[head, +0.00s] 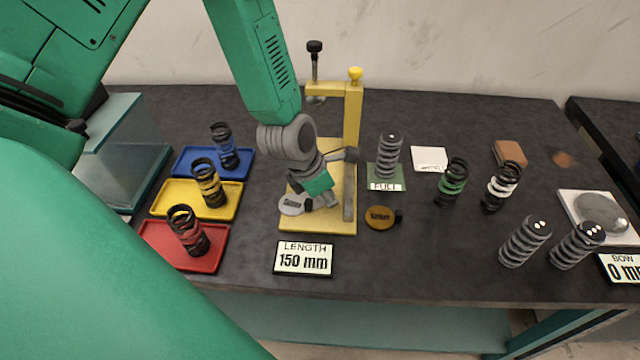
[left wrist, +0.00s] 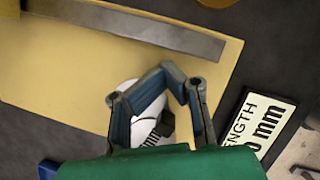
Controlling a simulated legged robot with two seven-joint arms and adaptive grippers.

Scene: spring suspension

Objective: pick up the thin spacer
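A pale grey-white disc (head: 292,206) with a dark printed label lies on the yellow base plate of the press. I cannot read the label, so I cannot tell whether it is the thin spacer. My left gripper (head: 327,203) points down over the plate, just right of the disc. In the left wrist view the two fingers (left wrist: 180,95) are apart, and part of the white disc (left wrist: 128,92) and a dark grey tab show beyond and between them. The fingers hide the rest of the disc. A gold-brown labelled disc (head: 380,217) lies on the table right of the plate. My right gripper is not in view.
The yellow press frame (head: 353,115) rises behind and right of the gripper. A "LENGTH 150 mm" display (head: 304,259) stands in front. Blue, yellow and red trays (head: 160,245) with springs are at left. Several springs (head: 525,242) stand at right.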

